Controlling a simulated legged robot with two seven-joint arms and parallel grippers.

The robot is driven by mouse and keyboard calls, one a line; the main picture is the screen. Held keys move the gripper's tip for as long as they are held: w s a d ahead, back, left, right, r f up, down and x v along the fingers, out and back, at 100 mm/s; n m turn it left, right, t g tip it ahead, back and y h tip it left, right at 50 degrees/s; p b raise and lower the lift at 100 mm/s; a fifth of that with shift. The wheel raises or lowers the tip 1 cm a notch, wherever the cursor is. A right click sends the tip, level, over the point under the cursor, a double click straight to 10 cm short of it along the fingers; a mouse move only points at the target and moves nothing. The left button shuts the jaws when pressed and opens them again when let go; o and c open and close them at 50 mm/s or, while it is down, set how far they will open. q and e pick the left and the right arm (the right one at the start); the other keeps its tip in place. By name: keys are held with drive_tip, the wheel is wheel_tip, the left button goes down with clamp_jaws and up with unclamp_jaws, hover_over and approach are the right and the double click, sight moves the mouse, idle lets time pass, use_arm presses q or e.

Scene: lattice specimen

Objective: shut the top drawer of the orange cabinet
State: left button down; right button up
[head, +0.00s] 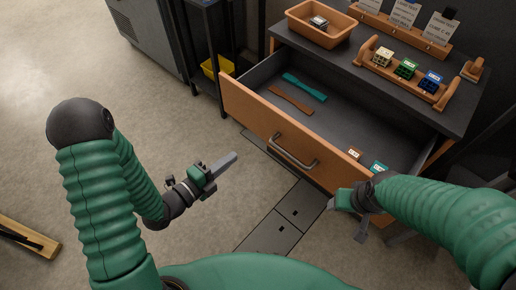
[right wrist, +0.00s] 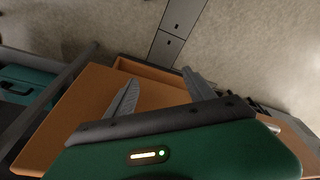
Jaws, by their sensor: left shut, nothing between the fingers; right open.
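The orange cabinet's top drawer (head: 262,117) stands pulled well out, with its dark interior exposed. Its orange front carries a grey bar handle (head: 292,155). In the head view my left gripper (head: 234,158) is shut and empty, over the floor to the left of the drawer front and apart from it. My right gripper (head: 347,219) is at the right end of the drawer front, partly hidden by its own arm. In the right wrist view its fingers (right wrist: 160,77) are spread, with an orange panel (right wrist: 80,115) behind them. Contact with the panel cannot be told.
The drawer holds a teal strip (head: 305,87), an orange strip (head: 290,100) and small labelled blocks (head: 379,167). On the cabinet top (head: 340,65) stand an orange bin (head: 318,35) and a rack of coloured blocks (head: 405,72). A yellow bin (head: 216,67) is left. Floor ahead of the left arm is clear.

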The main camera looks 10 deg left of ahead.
use_arm(q)
drive_tip(key=f, duration=0.2)
drive_tip(key=m+t+h+b, duration=0.1)
drive_tip(key=b, duration=0.7)
approach(267, 128)
drive_tip(key=x, duration=0.5)
drive_tip(key=shift+w+d+f, duration=0.1)
drive_tip(key=shift+w+d, duration=0.1)
drive_tip(key=shift+d, duration=0.1)
drive_tip(key=shift+w+d, duration=0.3)
drive_tip(key=shift+w, duration=0.2)
use_arm(e)
drive_tip(key=s+x, duration=0.2)
drive_tip(key=x, duration=0.8)
drive_tip(key=shift+w+f, duration=0.2)
drive_tip(key=shift+f, duration=0.15)
use_arm(q)
drive_tip(key=shift+w+b, duration=0.1)
drive_tip(key=shift+b, duration=0.2)
